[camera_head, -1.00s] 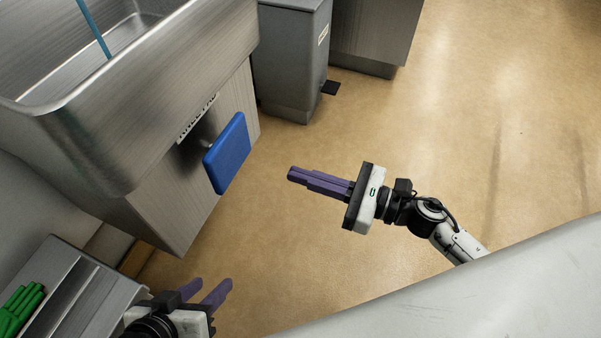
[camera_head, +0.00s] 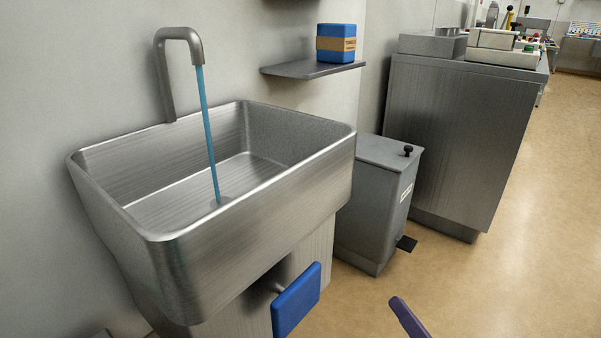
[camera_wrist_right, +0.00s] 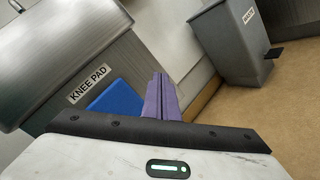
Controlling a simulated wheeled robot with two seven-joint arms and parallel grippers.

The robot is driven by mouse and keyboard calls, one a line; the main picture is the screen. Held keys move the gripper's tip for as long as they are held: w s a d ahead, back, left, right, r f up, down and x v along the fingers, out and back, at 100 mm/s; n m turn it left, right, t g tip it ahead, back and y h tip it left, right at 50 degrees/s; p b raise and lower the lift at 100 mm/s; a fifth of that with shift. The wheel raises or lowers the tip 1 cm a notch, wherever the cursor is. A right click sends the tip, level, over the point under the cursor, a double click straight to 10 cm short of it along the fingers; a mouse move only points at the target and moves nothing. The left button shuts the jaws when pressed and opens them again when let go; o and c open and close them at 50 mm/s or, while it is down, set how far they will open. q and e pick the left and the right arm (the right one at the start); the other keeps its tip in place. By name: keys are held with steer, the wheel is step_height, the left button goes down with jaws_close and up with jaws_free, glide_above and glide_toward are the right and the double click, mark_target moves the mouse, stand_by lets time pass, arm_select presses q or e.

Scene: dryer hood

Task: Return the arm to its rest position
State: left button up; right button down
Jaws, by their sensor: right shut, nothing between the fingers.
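My right gripper (camera_head: 408,318) shows only as purple fingertips at the bottom edge of the head view, right of the blue knee pad (camera_head: 296,300). In the right wrist view my right gripper (camera_wrist_right: 158,82) has its purple fingers together, with nothing between them. The blue pad (camera_wrist_right: 118,100) shows behind and left of the fingers there, under a label reading KNEE PAD. I cannot tell the distance, but the head view shows the fingertips apart from the pad. The rest of the right arm is out of the head view. My left gripper is not in view.
A steel sink (camera_head: 250,215) stands at left, with a blue water stream (camera_head: 208,140) running from its tap (camera_head: 180,38). A grey pedal bin (camera_head: 375,205) and a steel cabinet (camera_head: 455,140) stand beyond. A shelf (camera_head: 300,69) holds a blue box (camera_head: 336,44). The floor at right is clear.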

steer(key=s+d+f+m+g+h, duration=0.6)
steer(key=s+d+f+m+h, duration=0.1)
steer(key=m, duration=1.1)
steer(key=s+a+f+m+g+y, duration=0.1)
steer(key=s+a+f+m+g, duration=0.1)
steer(key=s+m+g, duration=0.45)
steer(key=s+a+f+m+g, duration=0.1)
steer(key=s+a+f+m, duration=0.2)
steer(key=s, duration=0.7)
steer(key=w+a+t+y, duration=0.3)
steer(key=w+a+y, duration=0.3)
steer(key=a, duration=0.5)
arm_select(q)
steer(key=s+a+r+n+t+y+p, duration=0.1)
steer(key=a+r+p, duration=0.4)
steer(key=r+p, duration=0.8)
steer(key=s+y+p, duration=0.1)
steer(key=p, duration=0.9)
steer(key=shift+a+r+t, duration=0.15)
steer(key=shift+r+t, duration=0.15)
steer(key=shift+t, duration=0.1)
arm_select(e)
steer(key=s+d+r+t+h, duration=0.1)
steer(key=d+r, duration=0.4)
steer(key=r, duration=0.9)
steer(key=shift+s+d+m+t+h, duration=0.15)
steer(key=shift+m+t+h, duration=0.3)
steer(key=shift+h, duration=0.65)
